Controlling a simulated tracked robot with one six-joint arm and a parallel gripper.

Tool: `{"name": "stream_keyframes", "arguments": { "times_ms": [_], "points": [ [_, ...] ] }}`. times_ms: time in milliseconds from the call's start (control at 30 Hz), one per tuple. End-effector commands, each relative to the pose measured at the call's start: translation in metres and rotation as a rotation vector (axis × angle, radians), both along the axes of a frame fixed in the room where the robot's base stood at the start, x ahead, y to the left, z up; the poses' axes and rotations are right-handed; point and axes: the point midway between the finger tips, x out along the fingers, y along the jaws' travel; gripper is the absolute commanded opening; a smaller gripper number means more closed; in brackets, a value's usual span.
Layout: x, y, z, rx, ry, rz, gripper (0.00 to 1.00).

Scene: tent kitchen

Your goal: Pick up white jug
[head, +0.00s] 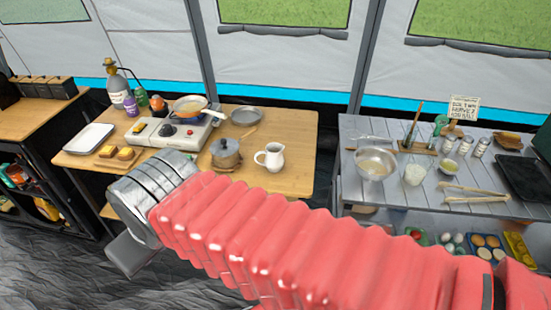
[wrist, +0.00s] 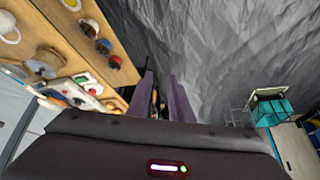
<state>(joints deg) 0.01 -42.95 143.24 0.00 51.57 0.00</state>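The white jug (head: 271,157) stands upright on the wooden table (head: 290,130), right of a lidded metal pot (head: 226,153). Its handle points left in the head view. A white rounded thing at the upper left edge of the wrist view (wrist: 9,30) looks like the jug, partly cut off. My gripper (wrist: 161,82) is open and empty, with its two fingers apart over dark ground sheet. In the head view my arm reaches left in front of the table, and the fingers cannot be made out there. The gripper is clear of the jug.
A camp stove (head: 172,130) with a frying pan (head: 189,105) stands left of the pot. A metal plate (head: 246,116) lies behind it. A grey slatted table (head: 350,160) with a bowl (head: 376,162) stands at right, across a gap. Table space right of the jug is clear.

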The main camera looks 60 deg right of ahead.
Motion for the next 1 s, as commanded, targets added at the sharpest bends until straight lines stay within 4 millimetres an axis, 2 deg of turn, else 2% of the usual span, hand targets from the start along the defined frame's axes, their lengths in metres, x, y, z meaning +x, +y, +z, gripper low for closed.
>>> {"name": "stream_keyframes", "arguments": {
  "times_ms": [367, 533, 767, 1000],
  "points": [
    [0.0, 0.0, 0.0, 0.0, -0.001, 0.0, 0.19],
    [0.011, -0.009, -0.002, -0.008, -0.015, -0.026, 0.19],
    [0.056, -0.06, -0.015, -0.051, -0.088, -0.134, 0.19],
    [0.107, -0.13, -0.035, -0.107, -0.197, -0.258, 0.19]
  ]
}}
